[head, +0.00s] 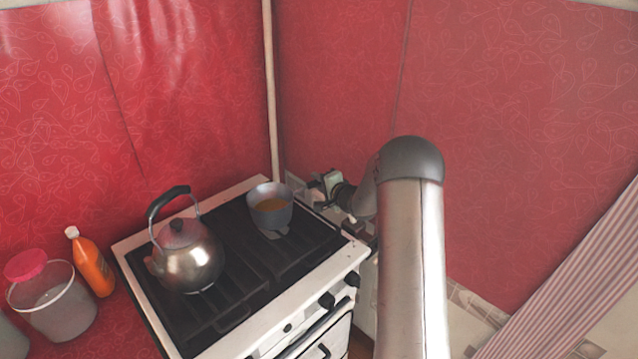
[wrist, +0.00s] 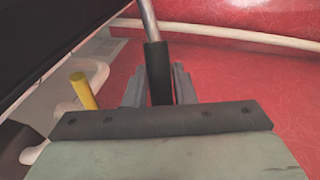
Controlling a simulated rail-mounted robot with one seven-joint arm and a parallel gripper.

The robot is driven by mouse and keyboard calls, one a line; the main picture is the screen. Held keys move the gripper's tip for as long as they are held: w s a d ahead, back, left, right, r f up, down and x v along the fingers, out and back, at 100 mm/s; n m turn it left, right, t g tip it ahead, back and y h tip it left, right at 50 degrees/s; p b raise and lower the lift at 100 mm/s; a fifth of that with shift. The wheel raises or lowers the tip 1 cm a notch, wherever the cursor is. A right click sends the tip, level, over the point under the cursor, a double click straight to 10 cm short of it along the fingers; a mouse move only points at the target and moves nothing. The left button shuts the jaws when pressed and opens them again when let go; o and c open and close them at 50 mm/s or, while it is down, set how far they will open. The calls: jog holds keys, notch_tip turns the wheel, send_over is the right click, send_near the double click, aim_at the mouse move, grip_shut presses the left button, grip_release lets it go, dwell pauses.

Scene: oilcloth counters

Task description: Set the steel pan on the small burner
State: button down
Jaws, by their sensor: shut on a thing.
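The steel pan (head: 268,219) is a grey, deep pan with something brownish inside. In the head view it is at the back right of the stove's dark top, and I cannot tell whether it rests there or hangs just above. My gripper (head: 322,202) is to its right. In the wrist view my gripper (wrist: 158,84) is shut on the black grip of a metal handle (wrist: 147,22). The small burner cannot be told apart; the pan and grates cover the burners.
A steel kettle (head: 188,262) stands on the left of the stove (head: 345,262). An orange bottle (head: 92,268) and a clear bucket with a pink lid (head: 57,308) stand left of the stove. Red walls close off the back. A yellow cylinder (wrist: 83,91) shows in the wrist view.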

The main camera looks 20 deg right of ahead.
jog(key=c, duration=1.1)
grip_release()
jog(key=shift+f, duration=0.2)
jog(key=b+v, duration=0.5)
jog(key=v, duration=1.2)
jog(key=shift+s+d+r, duration=0.1)
jog(key=shift+s, duration=0.1)
